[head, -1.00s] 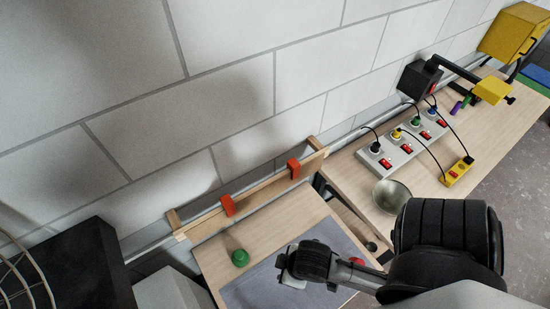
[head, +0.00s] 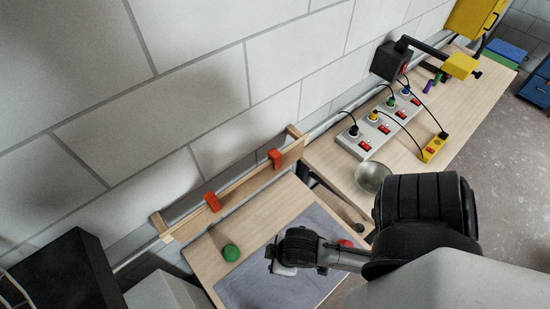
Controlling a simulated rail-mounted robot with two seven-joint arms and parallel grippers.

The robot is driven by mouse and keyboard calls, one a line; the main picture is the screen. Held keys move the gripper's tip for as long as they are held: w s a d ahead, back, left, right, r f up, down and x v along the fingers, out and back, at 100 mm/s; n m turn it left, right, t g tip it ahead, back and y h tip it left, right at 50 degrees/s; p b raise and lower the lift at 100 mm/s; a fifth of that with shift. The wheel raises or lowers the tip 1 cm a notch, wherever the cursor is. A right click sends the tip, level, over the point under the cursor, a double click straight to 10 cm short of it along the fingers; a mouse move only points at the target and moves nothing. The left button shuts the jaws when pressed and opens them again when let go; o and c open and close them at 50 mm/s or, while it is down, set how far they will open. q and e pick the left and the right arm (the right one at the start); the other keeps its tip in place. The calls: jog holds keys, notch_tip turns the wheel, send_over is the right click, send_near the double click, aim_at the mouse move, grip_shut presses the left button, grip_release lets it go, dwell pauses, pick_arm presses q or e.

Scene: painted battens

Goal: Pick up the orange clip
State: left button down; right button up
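Two orange-red clips sit on a wooden batten (head: 240,187) along the wall at the back of the near table. One clip (head: 213,201) is left of the batten's middle, the other clip (head: 275,158) nearer its right end. They look nearly the same colour. My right gripper (head: 280,268) hangs over the grey mat, in front of the batten and apart from both clips. Its fingers are too small and turned away to tell whether they are open. My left gripper is not in view.
A green ball-like object (head: 231,252) lies beside the grey mat (head: 250,288). A red object (head: 346,243) shows partly behind my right arm. A metal bowl (head: 371,177), a power strip (head: 380,122) and a yellow socket block (head: 434,147) are on the right table. A black box (head: 65,275) stands left.

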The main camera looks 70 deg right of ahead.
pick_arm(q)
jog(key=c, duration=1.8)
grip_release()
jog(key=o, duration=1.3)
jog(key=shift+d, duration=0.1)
